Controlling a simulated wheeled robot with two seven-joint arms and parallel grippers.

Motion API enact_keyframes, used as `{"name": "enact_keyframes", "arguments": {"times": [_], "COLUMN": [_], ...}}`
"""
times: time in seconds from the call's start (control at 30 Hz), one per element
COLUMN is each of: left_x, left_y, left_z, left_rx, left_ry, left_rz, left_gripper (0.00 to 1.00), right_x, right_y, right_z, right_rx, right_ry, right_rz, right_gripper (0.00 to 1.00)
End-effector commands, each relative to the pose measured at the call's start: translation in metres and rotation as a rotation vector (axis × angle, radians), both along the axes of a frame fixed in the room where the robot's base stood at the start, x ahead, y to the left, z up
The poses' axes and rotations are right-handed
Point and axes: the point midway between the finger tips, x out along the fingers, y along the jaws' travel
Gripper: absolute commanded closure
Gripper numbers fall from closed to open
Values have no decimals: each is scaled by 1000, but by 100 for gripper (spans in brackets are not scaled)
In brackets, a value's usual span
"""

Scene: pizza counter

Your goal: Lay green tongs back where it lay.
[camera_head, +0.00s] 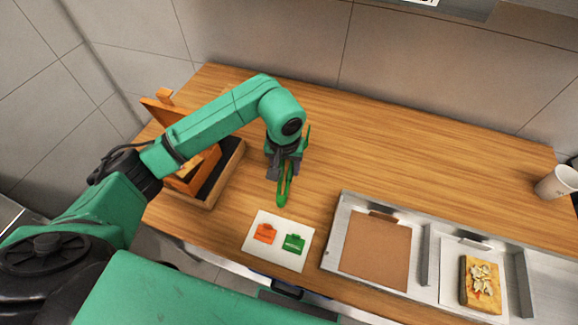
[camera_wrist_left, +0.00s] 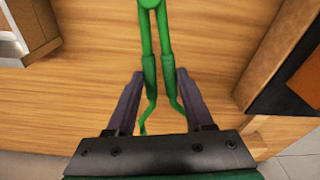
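The green tongs (camera_head: 282,199) hang below my left gripper (camera_head: 285,172), over the wooden counter behind the white card. In the left wrist view, the tongs (camera_wrist_left: 147,38) lie between the two dark fingers of the gripper (camera_wrist_left: 160,74), which press against the outer sides of both handles. The gripper is shut on them. The joined end of the tongs points to the top of that view and is cut off by its edge. I cannot tell how high they are above the counter. My right gripper is not in view.
A white card (camera_head: 259,255) with an orange and a green picture lies near the front edge. A wooden box (camera_head: 232,165) with orange parts stands left. A metal tray (camera_head: 335,225) with a brown board and a pizza slice (camera_head: 478,289) is right. A white cup (camera_head: 558,182) stands far right.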

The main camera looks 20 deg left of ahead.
Motion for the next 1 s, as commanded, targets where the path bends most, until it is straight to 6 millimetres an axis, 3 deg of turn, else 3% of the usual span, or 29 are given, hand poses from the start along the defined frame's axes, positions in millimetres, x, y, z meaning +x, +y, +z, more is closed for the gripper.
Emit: {"name": "enact_keyframes", "arguments": {"times": [0.13,0.5,0.77,1.0], "left_x": [0,0,-1,-1], "left_y": [-1,-4,-7,-8], "left_z": [-1,-21,-33,-34], "left_rx": [-1,-3,-5,-6], "left_ry": [-3,-6,-7,-6], "left_rz": [-2,-42,-75,-84], "left_gripper": [51,51,51,51], "right_x": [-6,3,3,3], "right_y": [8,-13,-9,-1], "right_z": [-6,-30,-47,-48], "right_rx": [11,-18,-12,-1], "right_ry": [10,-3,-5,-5], "right_rz": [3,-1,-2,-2], "right_gripper": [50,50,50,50]}}
